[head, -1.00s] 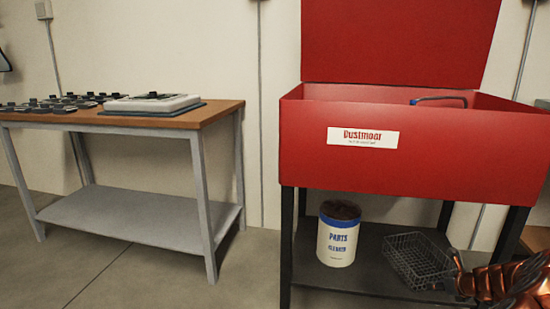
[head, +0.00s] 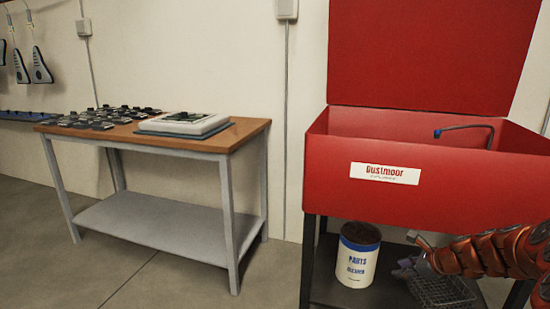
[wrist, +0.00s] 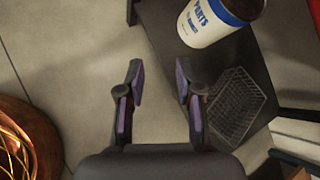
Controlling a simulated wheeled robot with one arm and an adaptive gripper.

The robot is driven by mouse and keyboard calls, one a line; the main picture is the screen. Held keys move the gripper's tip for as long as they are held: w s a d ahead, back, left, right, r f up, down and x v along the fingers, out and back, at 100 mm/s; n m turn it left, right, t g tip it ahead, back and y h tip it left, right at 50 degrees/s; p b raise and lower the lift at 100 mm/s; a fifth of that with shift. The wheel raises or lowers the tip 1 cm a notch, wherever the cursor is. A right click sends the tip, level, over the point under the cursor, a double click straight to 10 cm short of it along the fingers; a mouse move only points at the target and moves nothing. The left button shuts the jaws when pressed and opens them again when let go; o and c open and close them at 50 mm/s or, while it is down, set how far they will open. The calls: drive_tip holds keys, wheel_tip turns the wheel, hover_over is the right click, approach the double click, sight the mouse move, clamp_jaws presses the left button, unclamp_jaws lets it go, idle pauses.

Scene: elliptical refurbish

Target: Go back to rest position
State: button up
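My gripper (wrist: 160,82) is open and empty in the wrist view, its two dark, purple-lined fingers apart with bare floor between them. In the head view my gripper (head: 412,258) shows at the lower right, at the end of my orange-brown arm, in front of the red parts washer's lower shelf. The gripper partly covers the wire basket (head: 445,290). The basket also shows right of the fingers in the wrist view (wrist: 236,108).
The red parts washer (head: 450,185) stands at the right with its lid up. A parts cleaner bucket (head: 357,262) sits on its lower shelf. A workbench (head: 240,134) with several small dark parts and a white device (head: 184,123) stands at the left. Floor between them is clear.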

drive_tip(key=s+a+r+n+g+y+p, duration=0.1)
drive_tip(key=s+a+r+n+g+p, duration=0.2)
drive_tip(key=s+a+r+n+p, duration=0.7)
drive_tip(key=s+a+r+n+g+p, duration=0.3)
drive_tip(key=s+a+r+n+p, duration=0.35)
drive_tip(key=a+r, duration=0.8)
drive_tip(key=s+d+r+n+g+h+p, duration=0.1)
drive_tip(key=s+r+n+p, duration=0.3)
drive_tip(key=s+r+p, duration=0.5)
drive_tip(key=s+d+r+n+g+h+p, duration=0.2)
drive_tip(key=s+r+p, duration=0.7)
drive_tip(key=s, duration=0.9)
drive_tip(key=r+n+h, duration=0.1)
drive_tip(key=n+h, duration=0.1)
drive_tip(key=n, duration=0.1)
drive_tip(key=shift+d+r+g, duration=0.15)
drive_tip(key=shift+d+g, duration=0.1)
drive_tip(key=shift+g, duration=0.05)
